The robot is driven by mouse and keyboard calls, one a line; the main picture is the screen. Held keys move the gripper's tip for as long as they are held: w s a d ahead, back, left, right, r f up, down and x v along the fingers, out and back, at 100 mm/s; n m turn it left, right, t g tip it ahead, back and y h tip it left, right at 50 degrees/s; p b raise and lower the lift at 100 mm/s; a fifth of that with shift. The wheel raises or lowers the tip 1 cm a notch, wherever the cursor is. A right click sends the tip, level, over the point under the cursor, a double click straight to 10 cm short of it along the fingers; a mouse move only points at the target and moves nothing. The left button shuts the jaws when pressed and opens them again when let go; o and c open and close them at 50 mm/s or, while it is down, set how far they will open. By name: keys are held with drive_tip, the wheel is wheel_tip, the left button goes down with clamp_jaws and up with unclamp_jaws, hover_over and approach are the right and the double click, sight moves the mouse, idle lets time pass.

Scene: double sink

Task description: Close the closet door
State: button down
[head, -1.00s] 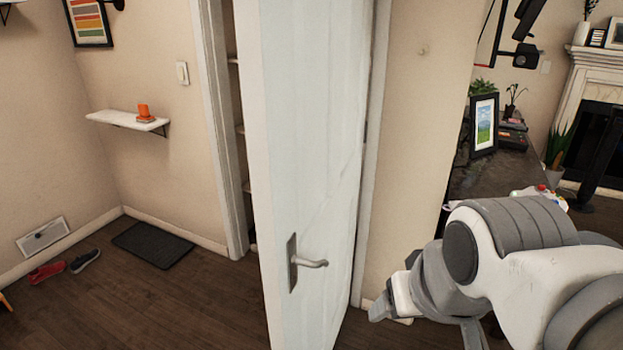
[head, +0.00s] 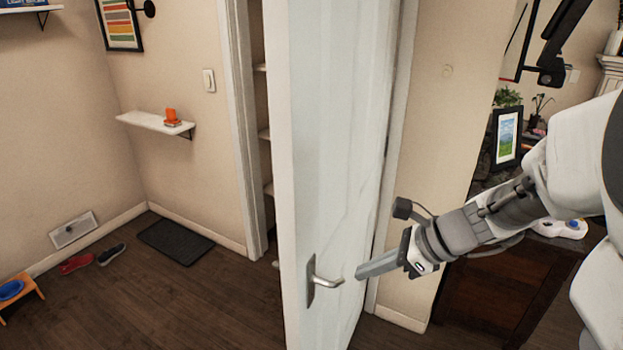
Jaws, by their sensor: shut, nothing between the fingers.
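The white closet door (head: 335,150) stands open in the middle of the head view, swung out from its frame. Its lever handle (head: 322,280) is silver and sits low on the door. My gripper (head: 360,272) is shut and empty, reaching in from the right. Its tips appear very close to the end of the handle, but I cannot tell whether they touch. Part of the closet opening, with shelves (head: 265,134), shows to the left of the door.
A dark mat (head: 176,240), shoes (head: 92,260) and a small orange stool (head: 20,295) are on the floor at left. A wall shelf (head: 150,122) hangs above. A dark cabinet (head: 495,295) stands at right. The wooden floor left of the door is mostly clear.

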drive_tip(key=m, duration=0.1)
approach(300, 280)
drive_tip(key=x, duration=0.5)
drive_tip(key=shift+s+d+f, duration=0.1)
drive_tip(key=shift+d+f, duration=0.1)
drive_tip(key=shift+f, duration=0.2)
drive_tip(key=shift+w+a, duration=0.25)
drive_tip(key=shift+a, duration=0.2)
drive_tip(key=shift+a, duration=0.1)
